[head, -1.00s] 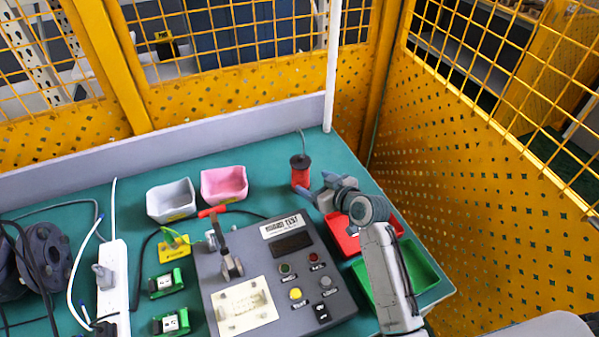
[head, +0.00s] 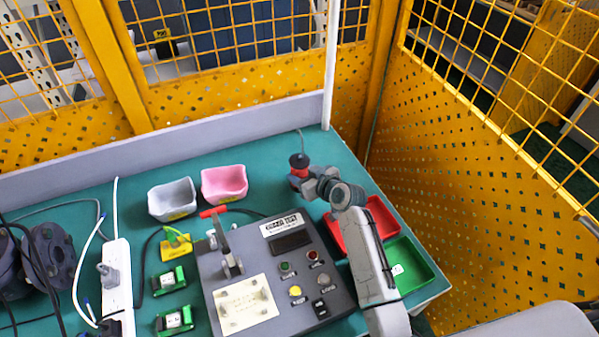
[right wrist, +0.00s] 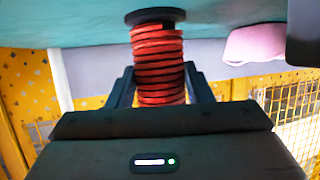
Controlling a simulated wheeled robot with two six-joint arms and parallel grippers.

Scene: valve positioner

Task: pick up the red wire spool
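The red wire spool (head: 299,171) has a dark flange and stands upright on the teal bench near its far right part. My right gripper (head: 305,182) is at the spool and hides its lower part in the head view. In the right wrist view, which is upside down, the red windings of the spool (right wrist: 158,65) sit between the two dark fingers of my right gripper (right wrist: 159,85). Both fingers lie close along its sides with no clear gap, and the gripper looks shut on it. The spool's flange shows at the bench surface. My left gripper is out of view.
A pink bin (head: 224,184) and a grey bin (head: 172,200) stand left of the spool. A grey test box (head: 275,272) is in front. A red tray (head: 379,220) and a green tray (head: 425,262) lie right, partly behind my arm. A low grey wall (head: 150,151) backs the bench.

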